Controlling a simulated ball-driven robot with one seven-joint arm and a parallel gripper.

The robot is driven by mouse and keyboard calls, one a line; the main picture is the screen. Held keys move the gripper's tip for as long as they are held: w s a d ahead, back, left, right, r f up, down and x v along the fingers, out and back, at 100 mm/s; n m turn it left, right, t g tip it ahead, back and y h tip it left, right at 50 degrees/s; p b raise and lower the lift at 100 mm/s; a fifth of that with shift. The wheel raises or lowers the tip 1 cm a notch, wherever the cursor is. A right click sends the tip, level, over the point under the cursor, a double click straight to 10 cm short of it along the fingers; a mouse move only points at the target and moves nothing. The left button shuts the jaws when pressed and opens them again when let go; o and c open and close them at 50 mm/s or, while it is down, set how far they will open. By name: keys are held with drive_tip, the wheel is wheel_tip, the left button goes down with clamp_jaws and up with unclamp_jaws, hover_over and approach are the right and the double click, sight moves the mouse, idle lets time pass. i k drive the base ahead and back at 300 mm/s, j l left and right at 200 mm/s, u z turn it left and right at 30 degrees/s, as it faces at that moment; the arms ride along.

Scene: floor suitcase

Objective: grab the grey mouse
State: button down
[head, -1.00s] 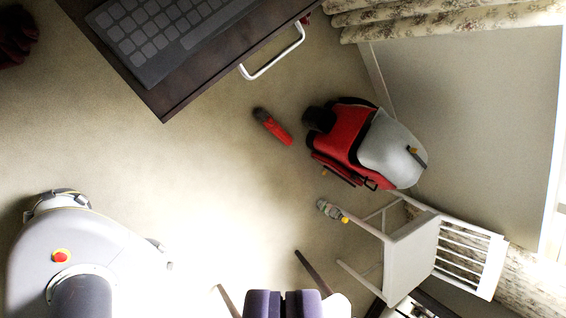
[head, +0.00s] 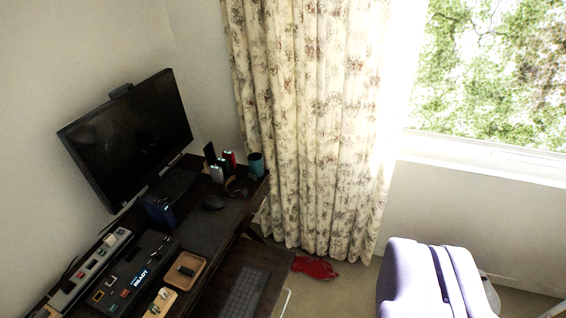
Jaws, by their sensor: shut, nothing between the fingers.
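A small dark grey rounded shape that looks like the mouse (head: 213,202) lies on the desk (head: 217,234), on a dark mat between the monitor and the teal cup. It is small and dim in this view.
A monitor (head: 130,135) stands at the desk's back. A blue box (head: 159,212), teal cup (head: 256,165) and wooden tray (head: 186,271) are near the mouse. A keyboard (head: 246,293) lies on a lower shelf. Curtains (head: 310,120) hang behind; red cloth (head: 315,268) lies on the floor.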

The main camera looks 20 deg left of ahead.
sight(214, 203)
drive_tip(key=i+u, duration=0.2)
drive_tip(key=u, duration=0.65)
drive_tip(key=i+l+u, duration=0.8)
drive_tip(key=i+l, duration=0.2)
drive_tip(key=l, duration=0.15)
drive_tip(key=i+l, duration=0.45)
drive_tip(key=l, duration=0.25)
drive_tip(key=i+u, duration=0.05)
